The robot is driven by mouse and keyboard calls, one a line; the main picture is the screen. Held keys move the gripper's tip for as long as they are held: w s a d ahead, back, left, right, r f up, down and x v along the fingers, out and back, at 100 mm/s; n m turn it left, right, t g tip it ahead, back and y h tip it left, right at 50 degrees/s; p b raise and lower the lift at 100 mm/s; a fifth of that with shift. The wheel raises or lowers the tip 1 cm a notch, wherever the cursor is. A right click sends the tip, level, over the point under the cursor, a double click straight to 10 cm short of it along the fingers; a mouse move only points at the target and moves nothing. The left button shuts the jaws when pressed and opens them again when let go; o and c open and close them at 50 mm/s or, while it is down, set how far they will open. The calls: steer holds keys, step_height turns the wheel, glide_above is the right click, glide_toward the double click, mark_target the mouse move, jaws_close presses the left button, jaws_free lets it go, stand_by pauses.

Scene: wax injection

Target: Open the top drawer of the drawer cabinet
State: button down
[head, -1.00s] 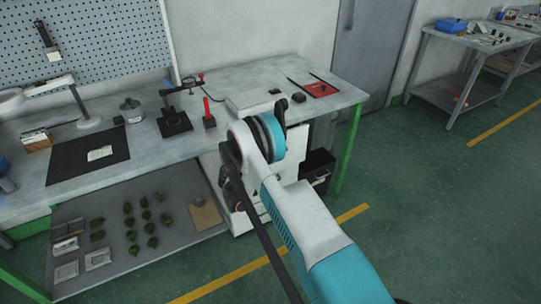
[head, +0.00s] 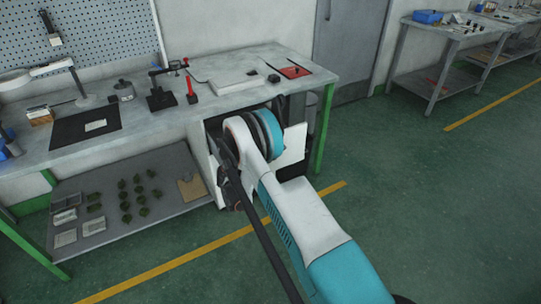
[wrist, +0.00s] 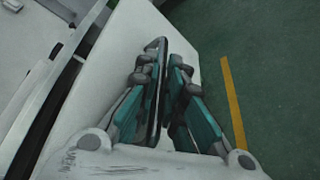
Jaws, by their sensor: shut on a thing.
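The drawer cabinet (head: 207,165) is a white unit under the workbench, largely hidden by my arm in the head view. Its top drawer front is a white panel (head: 293,147) standing out from the cabinet to the right of my wrist. It also shows in the wrist view (wrist: 120,62), with a dark gap along its left side, so the drawer is partly open. My gripper (wrist: 161,62) is shut on the slim dark drawer handle (wrist: 155,95), with fingers on both sides of it.
The workbench (head: 225,95) stands over the cabinet, with a green leg (head: 325,130) just right of the drawer. A lower shelf (head: 95,190) holds small green pieces and trays. The green floor right and in front is clear.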

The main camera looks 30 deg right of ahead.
steer(key=shift+s, duration=0.15)
steer(key=c, duration=2)
jaws_free()
steer(key=shift+o, duration=0.2)
steer(key=v, duration=1.2)
steer(key=shift+r, duration=0.1)
